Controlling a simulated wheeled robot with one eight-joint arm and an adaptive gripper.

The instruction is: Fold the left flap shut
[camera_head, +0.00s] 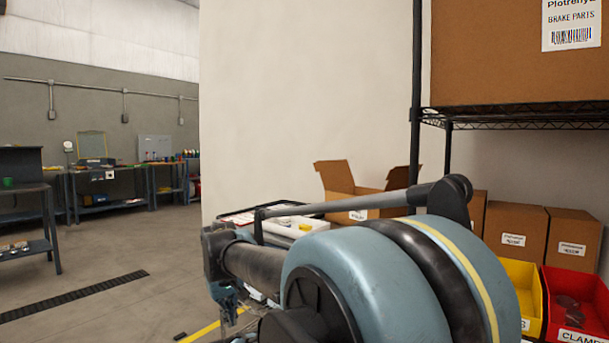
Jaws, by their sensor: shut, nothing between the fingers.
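An open cardboard box (344,204) stands against the pale wall, right of the picture's middle, with a white label on its front. Its left flap (334,176) stands up and leans outward to the left. Its right flap (404,178) also stands up. My arm covers the box's lower right part. I cannot make out my gripper's fingers; my arm's big blue-grey joint and thin rod fill the lower middle, and the arm's far end points left, well below the flaps.
A white bin (300,226) and a dark-edged tray lie left of the box. A wire shelf (520,112) with a big carton (515,55) overhangs at right. Closed cartons (515,233), a yellow bin (524,280) and a red bin (572,290) stand below. Floor at left is open.

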